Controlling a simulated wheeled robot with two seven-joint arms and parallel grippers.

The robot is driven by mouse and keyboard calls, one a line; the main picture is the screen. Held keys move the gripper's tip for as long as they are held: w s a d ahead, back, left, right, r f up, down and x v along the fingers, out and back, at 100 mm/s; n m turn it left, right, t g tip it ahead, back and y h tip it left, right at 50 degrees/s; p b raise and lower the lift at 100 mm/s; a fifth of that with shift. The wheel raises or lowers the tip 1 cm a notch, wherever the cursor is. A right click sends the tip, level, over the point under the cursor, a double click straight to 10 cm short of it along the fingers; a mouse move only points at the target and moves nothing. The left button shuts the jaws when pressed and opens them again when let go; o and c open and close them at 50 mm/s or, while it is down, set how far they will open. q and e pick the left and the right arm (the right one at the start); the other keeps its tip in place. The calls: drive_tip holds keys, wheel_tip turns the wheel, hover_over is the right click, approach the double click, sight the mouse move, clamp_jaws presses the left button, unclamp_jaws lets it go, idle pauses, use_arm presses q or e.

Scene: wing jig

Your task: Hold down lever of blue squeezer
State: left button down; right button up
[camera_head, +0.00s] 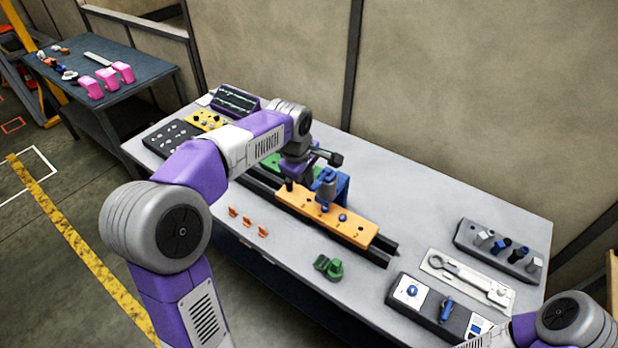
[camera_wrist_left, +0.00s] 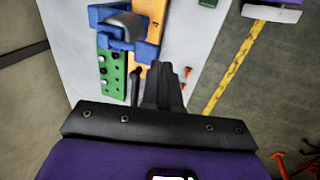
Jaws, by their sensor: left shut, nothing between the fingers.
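The blue squeezer (camera_head: 327,184) stands at the back edge of the orange block (camera_head: 318,212), with a grey rounded part in it. It also shows at the top left of the left wrist view (camera_wrist_left: 104,15), upright frame around the grey part. Which part is its lever is hard to tell. My left gripper (camera_head: 290,181) is low over the work table, left of the squeezer and apart from it. In the left wrist view its dark fingers (camera_wrist_left: 165,78) are together and empty, short of the squeezer. My right gripper is out of view.
A green plate (camera_wrist_left: 112,75) lies beside the orange block. Small orange pieces (camera_head: 248,222) and green parts (camera_head: 328,267) lie in front. A tool tray (camera_head: 462,277) and a dark control box (camera_head: 425,312) stand at the right. The table surface (camera_head: 440,210) behind the block is clear.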

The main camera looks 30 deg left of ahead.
use_arm(q)
drive_tip(key=v, duration=0.8)
drive_tip(key=shift+s+p, duration=0.3)
drive_tip(key=shift+p, duration=0.1)
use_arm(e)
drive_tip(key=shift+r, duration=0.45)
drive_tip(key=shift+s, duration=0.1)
